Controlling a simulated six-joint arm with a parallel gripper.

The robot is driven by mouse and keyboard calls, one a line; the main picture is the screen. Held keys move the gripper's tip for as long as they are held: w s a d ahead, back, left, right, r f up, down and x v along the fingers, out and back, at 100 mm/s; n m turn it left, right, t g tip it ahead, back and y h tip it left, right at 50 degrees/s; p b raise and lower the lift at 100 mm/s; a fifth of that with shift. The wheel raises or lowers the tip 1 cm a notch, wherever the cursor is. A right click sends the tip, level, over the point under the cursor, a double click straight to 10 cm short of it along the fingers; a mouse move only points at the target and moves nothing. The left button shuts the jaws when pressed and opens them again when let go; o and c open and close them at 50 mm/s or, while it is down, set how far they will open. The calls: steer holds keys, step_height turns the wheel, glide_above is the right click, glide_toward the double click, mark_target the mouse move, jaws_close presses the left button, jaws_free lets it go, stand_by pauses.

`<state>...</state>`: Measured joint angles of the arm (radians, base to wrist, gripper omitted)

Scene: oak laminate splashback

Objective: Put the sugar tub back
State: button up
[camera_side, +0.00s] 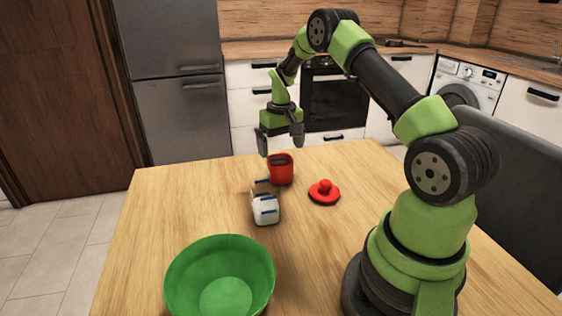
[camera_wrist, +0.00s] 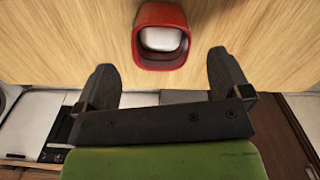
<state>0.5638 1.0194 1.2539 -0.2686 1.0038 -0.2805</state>
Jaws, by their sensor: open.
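A small white container with a blue band (camera_side: 265,211) stands near the middle of the table; its label is too small to read, so I cannot tell if it is the sugar tub. A beige item with a blue stripe (camera_side: 262,187) is just behind it, partly hidden. A red pot (camera_side: 281,174) stands open behind them; in the wrist view (camera_wrist: 141,38) a pale rounded patch shows inside its rim. A red knobbed lid (camera_side: 324,193) lies to its right. My gripper (camera_side: 282,145) is open and empty above the pot, fingers pointing down; the wrist view shows both fingers apart (camera_wrist: 163,75).
A large green bowl (camera_side: 190,293) stands at the table's front left. The wooden table (camera_side: 165,205) is clear left of the small items. Fridge, oven and white cabinets stand beyond the table's back edge.

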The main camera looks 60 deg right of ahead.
steer(key=s+a+r+n+t, duration=0.1)
steer(key=s+a+r+t, duration=0.15)
steer(key=a+r, duration=0.6)
steer(key=s+a+r+t, duration=0.1)
steer(key=s+a+r, duration=0.35)
steer(key=r, duration=0.75)
steer(key=s+a+r+n+t+y, duration=0.1)
steer(key=s+a+r+t+y, duration=0.1)
steer(key=s+a, duration=0.9)
steer(key=shift+s+a+t, duration=0.2)
steer(key=shift+s+t, duration=0.55)
steer(key=shift+s, duration=0.15)
